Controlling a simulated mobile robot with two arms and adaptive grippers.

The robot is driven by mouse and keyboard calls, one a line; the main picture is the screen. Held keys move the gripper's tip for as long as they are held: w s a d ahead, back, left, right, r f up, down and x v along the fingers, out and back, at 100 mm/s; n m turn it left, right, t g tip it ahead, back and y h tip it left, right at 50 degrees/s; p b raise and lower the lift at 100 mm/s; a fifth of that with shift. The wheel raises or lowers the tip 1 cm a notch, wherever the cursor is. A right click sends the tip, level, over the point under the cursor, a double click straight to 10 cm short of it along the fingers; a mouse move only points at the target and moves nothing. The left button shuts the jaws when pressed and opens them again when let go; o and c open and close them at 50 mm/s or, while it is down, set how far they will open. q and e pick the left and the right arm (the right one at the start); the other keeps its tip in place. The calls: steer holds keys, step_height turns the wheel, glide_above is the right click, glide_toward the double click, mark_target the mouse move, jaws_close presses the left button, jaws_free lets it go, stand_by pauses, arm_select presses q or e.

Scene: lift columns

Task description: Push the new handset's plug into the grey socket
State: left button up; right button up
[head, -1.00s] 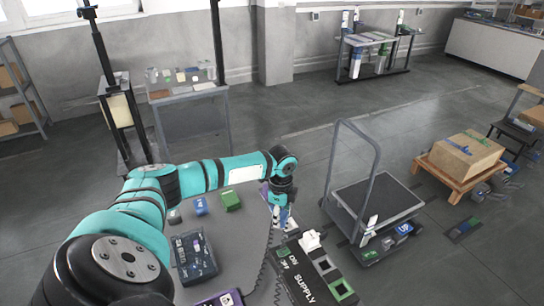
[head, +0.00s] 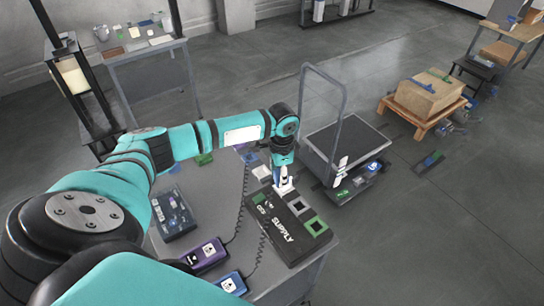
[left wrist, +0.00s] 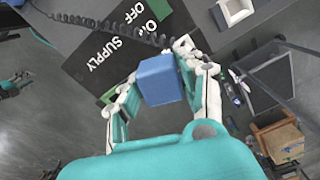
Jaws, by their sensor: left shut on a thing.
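My left gripper (head: 284,187) points down at the far end of the black supply box (head: 283,238). In the left wrist view, the gripper (left wrist: 163,88) is shut on a blue plug (left wrist: 160,80), held between its white and teal fingers. The box's grey socket (head: 299,206) shows just nearer than the gripper in the head view; the plug appears above the box, outside this socket. A green socket (head: 317,226) is at the near end. A purple handset (head: 205,255) and a blue handset (head: 232,283) lie on the table. The right gripper is out of view.
Coiled cords (left wrist: 130,35) run across the table and box. A dark tray (head: 172,215) of small parts sits at left on the grey table (head: 215,195). A cart (head: 345,145) stands beyond the box. A carton (head: 428,98) sits on a wooden stand at right.

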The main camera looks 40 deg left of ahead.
arm_select(q)
steer(key=d+f+n+b, duration=0.1)
steer(key=d+b, duration=0.1)
steer(key=w+d+f+n+b, duration=0.1)
steer(key=d+f+b, duration=0.1)
steer(key=d+f+n+b, duration=0.1)
steer(key=d+n+b, duration=0.1)
steer(key=d, duration=0.1)
steer(key=shift+w+f+b, duration=0.15)
steer(key=shift+b, duration=0.15)
steer(key=shift+f, duration=0.95)
steer(key=shift+p, duration=1.35)
stand_by(1.6)
steer(key=shift+f, duration=0.95)
stand_by(0.6)
steer(key=o, duration=1.4)
steer(key=shift+c, duration=0.2)
